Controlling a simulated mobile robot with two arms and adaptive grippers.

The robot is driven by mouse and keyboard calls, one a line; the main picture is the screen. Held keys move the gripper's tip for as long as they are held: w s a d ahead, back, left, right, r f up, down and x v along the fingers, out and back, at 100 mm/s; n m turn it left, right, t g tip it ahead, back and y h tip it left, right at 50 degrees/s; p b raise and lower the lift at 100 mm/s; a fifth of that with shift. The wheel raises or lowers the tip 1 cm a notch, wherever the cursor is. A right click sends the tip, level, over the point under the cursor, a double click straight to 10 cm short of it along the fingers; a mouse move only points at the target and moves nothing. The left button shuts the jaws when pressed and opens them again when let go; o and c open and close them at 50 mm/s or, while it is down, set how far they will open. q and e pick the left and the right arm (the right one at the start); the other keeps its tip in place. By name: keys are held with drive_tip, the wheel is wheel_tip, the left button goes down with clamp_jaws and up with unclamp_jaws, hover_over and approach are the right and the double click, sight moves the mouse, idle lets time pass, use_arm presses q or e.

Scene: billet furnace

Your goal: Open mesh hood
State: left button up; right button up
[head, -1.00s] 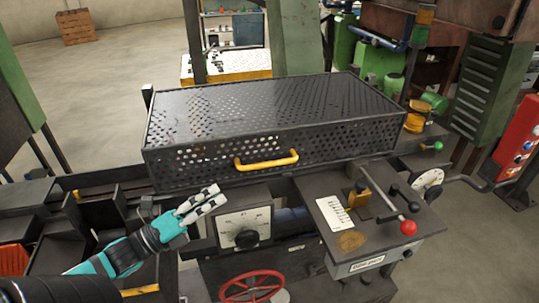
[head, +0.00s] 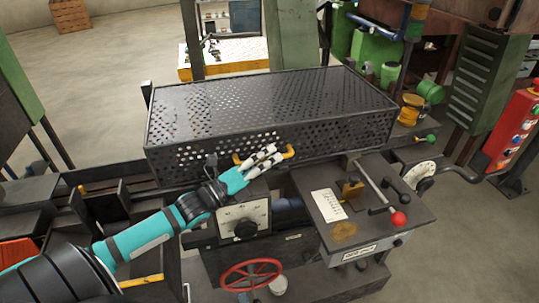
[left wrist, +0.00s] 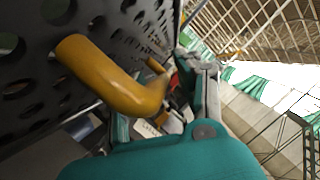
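The mesh hood (head: 275,115) is a dark perforated box cover, lying flat and closed on the machine. Its yellow bar handle (head: 290,153) is on the front face. The handle also shows large and close in the left wrist view (left wrist: 115,80). My left gripper (head: 272,158) is at the handle, its two white-tipped fingers apart and covering the handle's middle in the head view. One finger shows beyond the handle in the left wrist view; I cannot tell whether the fingers touch the bar. My right gripper is not in view.
Below the hood are a dial box (head: 243,222) and a red handwheel (head: 250,274). To the right is a control panel (head: 345,215) with a red-knobbed lever (head: 398,218). A green cabinet (head: 488,85) stands at the far right. Space above the hood looks clear.

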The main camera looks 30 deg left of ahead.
use_arm(q)
drive_tip(key=shift+w+d+r, duration=0.1)
drive_tip(key=shift+w, duration=0.1)
drive_tip(key=shift+c, duration=0.4)
clamp_jaws()
